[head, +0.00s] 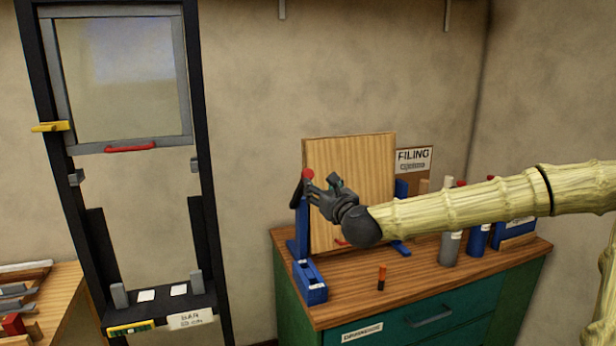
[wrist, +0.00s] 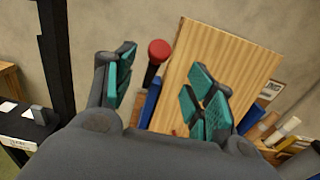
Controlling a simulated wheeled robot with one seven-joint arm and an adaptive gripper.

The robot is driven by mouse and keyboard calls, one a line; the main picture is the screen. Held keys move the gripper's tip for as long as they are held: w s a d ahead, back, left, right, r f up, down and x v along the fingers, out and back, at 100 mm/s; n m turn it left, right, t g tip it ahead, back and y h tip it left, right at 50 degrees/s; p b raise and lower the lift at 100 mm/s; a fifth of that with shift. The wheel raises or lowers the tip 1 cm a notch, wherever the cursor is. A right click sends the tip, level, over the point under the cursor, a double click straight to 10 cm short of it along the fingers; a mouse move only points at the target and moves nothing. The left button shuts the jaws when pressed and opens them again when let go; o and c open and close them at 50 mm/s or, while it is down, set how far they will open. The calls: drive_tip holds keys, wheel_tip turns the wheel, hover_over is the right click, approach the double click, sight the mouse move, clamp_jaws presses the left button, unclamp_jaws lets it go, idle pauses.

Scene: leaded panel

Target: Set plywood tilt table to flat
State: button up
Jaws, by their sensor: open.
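The plywood tilt table (head: 358,185) stands steeply tilted, near upright, in a blue stand (head: 309,281) on the cabinet top. It also shows in the wrist view (wrist: 222,62). A dark lever with a red ball knob (head: 308,173) is at the board's left edge; in the wrist view the knob (wrist: 160,50) sits between my fingers, farther out. A small red handle (head: 342,242) is low on the board. My gripper (head: 322,187) is open and empty, in front of the board's left side, close to the knob. Whether it touches the knob is not clear.
The green cabinet (head: 430,316) has a wooden top. An orange-and-black marker (head: 382,277) stands upright in front of the board. Several bottles, including a grey one (head: 449,248), stand at right below my arm. A black frame with a sliding glazed panel (head: 125,80) stands at left.

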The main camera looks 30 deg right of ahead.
sight(309, 177)
drive_tip(key=shift+p+x, duration=1.5)
drive_tip(key=shift+x, duration=3.75)
drive_tip(key=shift+a, duration=0.15)
clamp_jaws()
